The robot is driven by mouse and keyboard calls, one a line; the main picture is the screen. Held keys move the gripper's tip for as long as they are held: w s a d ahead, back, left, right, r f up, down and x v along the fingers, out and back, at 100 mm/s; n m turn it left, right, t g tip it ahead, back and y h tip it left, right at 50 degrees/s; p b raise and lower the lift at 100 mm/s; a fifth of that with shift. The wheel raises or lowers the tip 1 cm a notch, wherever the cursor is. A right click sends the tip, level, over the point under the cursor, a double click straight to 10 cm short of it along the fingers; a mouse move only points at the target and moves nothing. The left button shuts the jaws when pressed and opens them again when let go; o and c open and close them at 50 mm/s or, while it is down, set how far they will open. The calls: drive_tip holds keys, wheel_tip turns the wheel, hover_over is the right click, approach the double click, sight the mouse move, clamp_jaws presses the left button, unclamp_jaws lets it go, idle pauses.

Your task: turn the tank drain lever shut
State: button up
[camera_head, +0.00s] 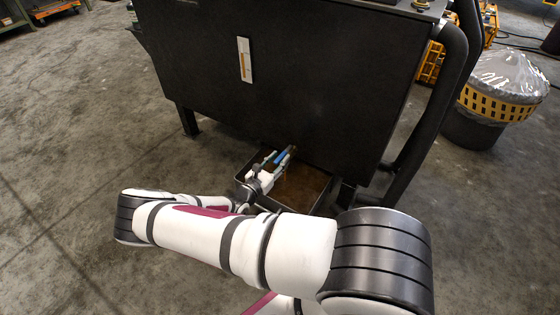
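The tank (290,75) is a large dark box on legs, with a light sight gauge (245,60) on its front. A small blue bar (281,157), which looks like the drain lever, shows low under the tank's front edge. My gripper (278,156) is there, with its fingers on either side of the blue bar. I cannot tell whether they touch it. The valve body behind the lever is hidden or too dark to make out.
A dark drain pan (327,201) with brown liquid in it lies on the floor beneath my gripper. A thick dark pipe (440,100) runs down the tank's right side. A bin (475,128) with a plastic-covered top stands at right. The concrete floor at left is clear.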

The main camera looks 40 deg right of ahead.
drive_tip(key=shift+w+d, duration=0.2)
drive_tip(key=shift+d, duration=0.45)
clamp_jaws()
drive_tip(key=shift+a, duration=0.15)
